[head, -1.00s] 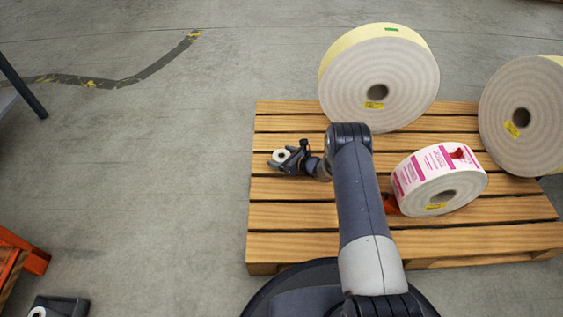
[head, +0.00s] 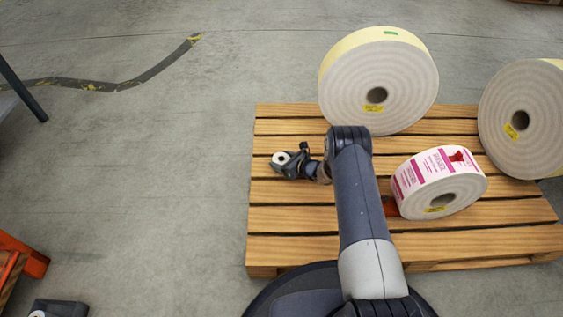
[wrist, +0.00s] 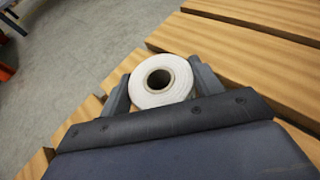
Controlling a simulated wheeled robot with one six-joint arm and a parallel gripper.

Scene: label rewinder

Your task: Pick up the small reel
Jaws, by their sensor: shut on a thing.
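The small reel (wrist: 181,90) is white with a brown cardboard core and shows between the two fingers in the wrist view. It also shows at the left end of my arm in the head view (head: 281,158), over the left part of the wooden pallet (head: 300,220). My gripper (wrist: 160,88) is shut on the small reel, one finger on each side. It also shows in the head view (head: 286,163). I cannot tell whether the reel touches the pallet boards. The reel's far side is hidden.
Two large cream rolls (head: 405,83) (head: 528,117) stand at the back and right of the pallet. A pink-and-white label roll (head: 437,184) sits right of my arm, with something orange beside it. The grey floor to the left is mostly clear.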

